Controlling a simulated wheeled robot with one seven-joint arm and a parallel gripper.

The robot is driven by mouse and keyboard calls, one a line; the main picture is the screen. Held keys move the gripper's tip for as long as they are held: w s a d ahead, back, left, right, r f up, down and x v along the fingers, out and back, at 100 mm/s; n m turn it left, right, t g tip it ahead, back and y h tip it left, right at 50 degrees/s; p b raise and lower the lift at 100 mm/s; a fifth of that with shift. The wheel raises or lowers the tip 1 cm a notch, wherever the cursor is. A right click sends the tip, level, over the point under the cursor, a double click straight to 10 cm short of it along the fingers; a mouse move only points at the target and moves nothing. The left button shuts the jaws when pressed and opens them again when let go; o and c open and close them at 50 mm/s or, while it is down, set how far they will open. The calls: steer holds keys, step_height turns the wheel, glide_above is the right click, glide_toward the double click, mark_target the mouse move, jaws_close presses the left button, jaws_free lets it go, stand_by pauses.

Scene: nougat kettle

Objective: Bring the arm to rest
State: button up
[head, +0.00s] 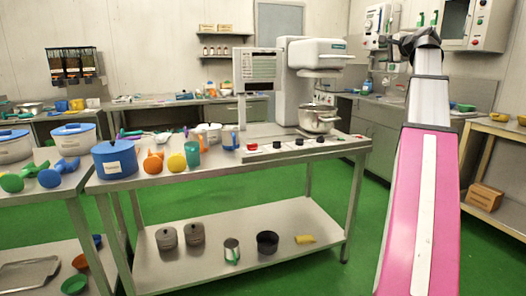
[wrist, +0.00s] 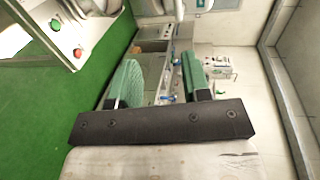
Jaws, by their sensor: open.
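My gripper (wrist: 160,75) shows in the wrist view with its two green ridged fingers apart and nothing between them. In the head view my pink and white arm (head: 417,200) stretches up the right side. The gripper appears clear of the worktable and touches nothing that I can see.
A steel worktable (head: 225,165) holds a mixer (head: 303,70), a steel pot (head: 318,119), a blue pot (head: 114,159) and cups. A wooden shelf unit (head: 490,125) stands at right. Wall boxes (head: 475,25) are behind the gripper. Green floor (head: 375,190) is open right of the table.

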steer(key=a+f+n+g+h, duration=0.15)
steer(key=a+f, duration=0.35)
steer(key=f, duration=1)
steer(key=a+f+n+g, duration=0.25)
steer(key=a+f, duration=0.25)
steer(key=f, duration=0.9)
steer(key=a+f+n+g, duration=0.1)
steer(key=a+f+g, duration=0.3)
steer(key=f, duration=1.1)
steer(key=s+a+f+n+g+h, duration=0.1)
steer(key=s+a+f+n+g, duration=0.1)
steer(key=s+f, duration=0.5)
steer(key=s+a+f+n+g+h, duration=0.1)
steer(key=s+a+f+n, duration=0.3)
steer(key=f, duration=1)
steer(key=s+a+f+n+g+h, duration=0.2)
steer(key=s+a+f, duration=0.5)
steer(key=s+f, duration=0.4)
steer(key=shift+s+n+g, duration=0.5)
steer(key=shift+s+g, duration=0.25)
steer(key=shift+g, duration=0.05)
steer(key=shift+a, duration=0.1)
